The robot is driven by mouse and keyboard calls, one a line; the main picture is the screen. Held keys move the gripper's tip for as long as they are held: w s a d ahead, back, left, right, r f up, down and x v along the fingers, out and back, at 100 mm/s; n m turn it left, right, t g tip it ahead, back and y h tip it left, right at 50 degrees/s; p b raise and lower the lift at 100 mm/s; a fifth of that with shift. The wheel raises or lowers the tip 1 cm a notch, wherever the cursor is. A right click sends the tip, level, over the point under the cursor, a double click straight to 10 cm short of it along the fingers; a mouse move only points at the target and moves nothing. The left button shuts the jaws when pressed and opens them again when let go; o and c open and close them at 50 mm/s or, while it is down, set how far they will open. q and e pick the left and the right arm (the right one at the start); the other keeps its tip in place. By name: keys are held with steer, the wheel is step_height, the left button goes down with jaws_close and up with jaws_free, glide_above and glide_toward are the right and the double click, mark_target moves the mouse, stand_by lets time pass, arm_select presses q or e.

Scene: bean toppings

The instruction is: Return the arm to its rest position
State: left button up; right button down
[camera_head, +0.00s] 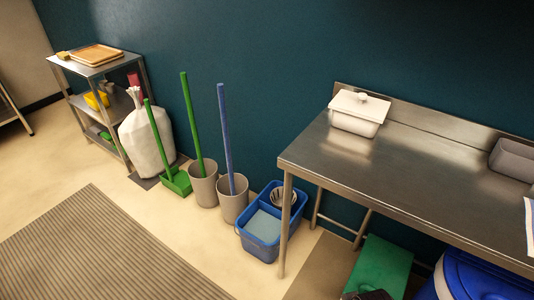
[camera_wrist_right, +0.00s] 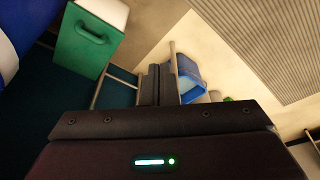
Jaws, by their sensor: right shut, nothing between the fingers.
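My right gripper (camera_wrist_right: 158,72) shows in the right wrist view with its two dark fingers together and nothing between them. It is apart from the things around it, with the floor and the bins beyond the fingers. A small dark shape shows at the bottom edge of the head view, but I cannot tell which part it is. My left gripper is in neither view.
A steel table (camera_head: 420,185) bears a white lidded container (camera_head: 357,115) and a grey bin (camera_head: 513,158). Below it are a green bin (camera_head: 381,268) and a blue bin (camera_head: 485,278). A blue bucket (camera_head: 262,235) stands beside the table.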

step_height(320, 180, down, 14)
steer(key=s, duration=0.2)
steer(key=s+d+f+g, duration=0.1)
steer(key=s+d+f, duration=0.1)
steer(key=s+f, duration=0.8)
steer(key=s+d+f+g, duration=0.1)
steer(key=s+d+f, duration=0.1)
steer(key=s+f, duration=0.9)
steer(key=shift+s+f, duration=0.2)
steer(key=shift+f, duration=0.2)
